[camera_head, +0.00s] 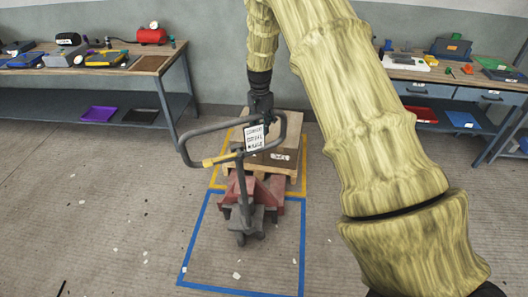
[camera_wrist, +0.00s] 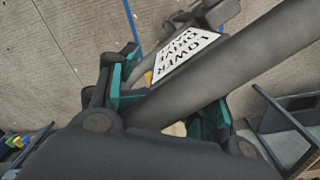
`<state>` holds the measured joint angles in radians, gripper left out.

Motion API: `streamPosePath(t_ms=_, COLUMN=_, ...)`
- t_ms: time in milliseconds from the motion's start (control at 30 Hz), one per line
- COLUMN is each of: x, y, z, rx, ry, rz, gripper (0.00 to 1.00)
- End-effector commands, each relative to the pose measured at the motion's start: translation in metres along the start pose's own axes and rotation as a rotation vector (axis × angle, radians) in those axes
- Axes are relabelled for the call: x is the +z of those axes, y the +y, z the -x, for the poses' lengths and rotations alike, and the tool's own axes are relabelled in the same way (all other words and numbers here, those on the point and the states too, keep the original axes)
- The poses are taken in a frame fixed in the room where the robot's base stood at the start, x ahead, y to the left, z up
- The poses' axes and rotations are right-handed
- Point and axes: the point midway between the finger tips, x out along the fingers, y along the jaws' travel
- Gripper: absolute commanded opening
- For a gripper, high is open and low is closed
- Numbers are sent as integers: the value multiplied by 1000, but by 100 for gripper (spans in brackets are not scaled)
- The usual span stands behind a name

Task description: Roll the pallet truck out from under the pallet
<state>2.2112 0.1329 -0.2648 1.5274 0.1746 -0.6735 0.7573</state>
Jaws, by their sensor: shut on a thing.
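The pallet truck (camera_head: 243,215) has a dark front wheel unit, a red body and an upright grey handle. Its red body meets the near side of the wooden pallet (camera_head: 292,172); the forks are hidden. The handle loop (camera_head: 205,133) carries a white label (camera_head: 255,136) and a yellow lever (camera_head: 220,159). My gripper (camera_head: 262,112) is shut on the far part of the loop. In the wrist view, the teal pads of my gripper (camera_wrist: 165,100) lie on both sides of the grey handle bar (camera_wrist: 235,75). A brown box (camera_head: 275,158) sits on the pallet.
A yellow floor outline (camera_head: 213,178) surrounds the pallet area. A blue floor outline (camera_head: 193,240) lies in front, mostly clear apart from the truck's near end and small scraps. Workbenches stand at left (camera_head: 150,64) and right (camera_head: 462,78). The floor at left is open.

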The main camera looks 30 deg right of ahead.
Motion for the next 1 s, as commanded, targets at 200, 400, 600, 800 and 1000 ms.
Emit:
streamPosePath(t_ms=200, x=-6, y=-6, z=12, rx=-13, ry=8, rz=12, gripper=0)
streamPosePath(t_ms=400, x=-2, y=-8, z=13, rx=-10, ry=11, rz=10, gripper=70)
streamPosePath(t_ms=600, x=6, y=-9, z=13, rx=-4, ry=15, rz=8, gripper=82)
streamPosePath(t_ms=800, x=6, y=-8, z=9, rx=-2, ry=13, rz=5, gripper=82)
streamPosePath(t_ms=1000, x=-7, y=-2, z=4, rx=-7, ry=-1, rz=4, gripper=82)
